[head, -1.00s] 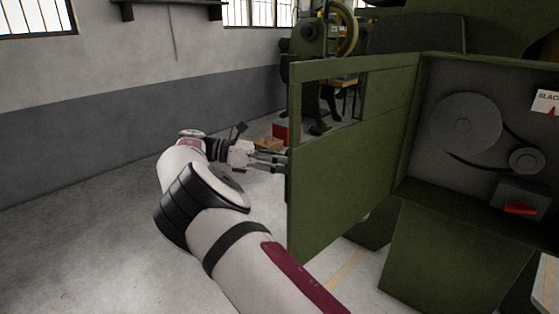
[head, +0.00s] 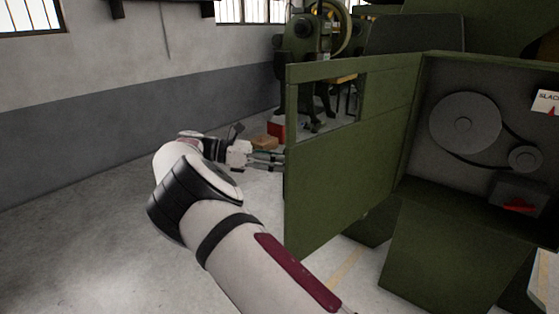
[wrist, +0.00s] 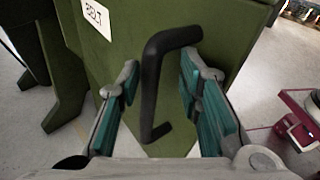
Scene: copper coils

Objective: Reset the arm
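My gripper (head: 270,158) is at the free left edge of the open green door (head: 335,190) in the head view. In the wrist view my gripper (wrist: 160,82) is open, with teal pads on both fingers. A black bar handle (wrist: 151,85) on the green door (wrist: 225,30) shows between the spread fingers. Gaps show on both sides of the handle, and the fingers do not appear to close on it. My arm reaches forward from the lower middle of the head view. The door hides the fingertips there.
The green machine's open compartment, with a large pulley (head: 465,118) and a small pulley (head: 525,159), is at the right. A cardboard box (head: 265,142) and a red box (head: 276,130) lie beyond my gripper. The floor left of my arm is clear.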

